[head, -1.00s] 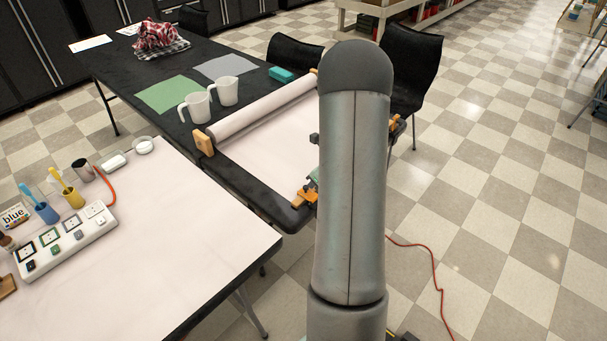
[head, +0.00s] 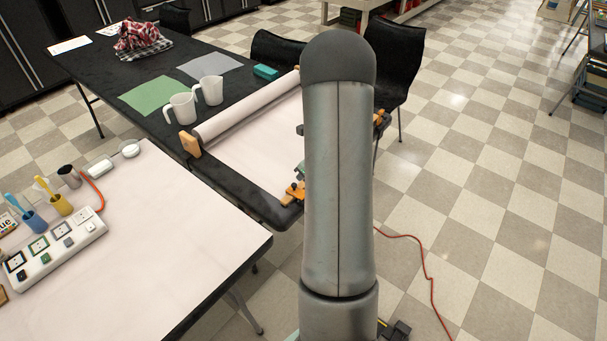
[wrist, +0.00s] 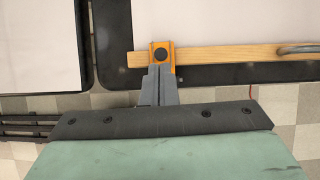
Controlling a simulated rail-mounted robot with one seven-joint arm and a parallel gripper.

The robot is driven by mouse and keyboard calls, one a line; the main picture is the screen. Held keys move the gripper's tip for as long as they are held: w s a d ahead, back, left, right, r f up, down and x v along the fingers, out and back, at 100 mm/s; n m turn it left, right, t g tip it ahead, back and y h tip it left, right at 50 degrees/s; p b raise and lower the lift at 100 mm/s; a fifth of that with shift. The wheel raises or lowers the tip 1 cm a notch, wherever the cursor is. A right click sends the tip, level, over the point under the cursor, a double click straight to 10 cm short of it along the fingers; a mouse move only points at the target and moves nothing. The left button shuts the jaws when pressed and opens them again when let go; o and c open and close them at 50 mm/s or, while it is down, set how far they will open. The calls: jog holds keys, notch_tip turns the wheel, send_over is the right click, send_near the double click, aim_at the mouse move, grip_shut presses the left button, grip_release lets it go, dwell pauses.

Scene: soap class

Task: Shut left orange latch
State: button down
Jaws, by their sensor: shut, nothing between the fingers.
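The left orange latch (head: 295,190) sits at the near corner of the paper-roll frame on the black table, partly beside my arm. In the wrist view the orange latch (wrist: 162,46) has a dark round knob and lies across the wooden bar (wrist: 230,54) near its left end. My gripper (wrist: 158,72) is shut and empty. Its fingertips overlap the lower part of the latch in this view; I cannot tell whether they touch it. I cannot tell whether the latch is open or shut. My arm hides most of my gripper in the head view.
Another orange clamp (head: 380,117) shows right of my arm. A curved metal handle (wrist: 300,48) lies on the bar. A white table (head: 190,240) with a power strip (head: 55,245) stands at left. A red cable (head: 425,265) crosses open floor.

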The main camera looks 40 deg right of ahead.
notch_tip(320, 180, up, 13)
jog(key=w+p, duration=0.1)
jog(key=p, duration=0.1)
jog(key=shift+d, duration=0.15)
dwell(0.3)
jog(key=s+a+r+n+g, duration=0.1)
jog(key=s+a+r+n, duration=0.2)
jog(key=a+n, duration=0.4)
jog(key=s+a+r+n+g+y, duration=0.1)
jog(key=s+a+r+n, duration=0.15)
jog(key=a+n, duration=0.4)
jog(key=s+a+r+n+g, duration=0.15)
jog(key=s+a+n, duration=0.3)
jog(key=a, duration=0.55)
jog(key=s+a+r+n+g+h, duration=0.1)
jog(key=s+a+n, duration=0.5)
jog(key=s+n, duration=0.6)
jog(key=n+h, duration=0.1)
jog(key=n, duration=0.2)
jog(key=shift+s+a+n+h, duration=0.15)
jog(key=shift+s+n+h, duration=0.15)
jog(key=shift+s, duration=0.05)
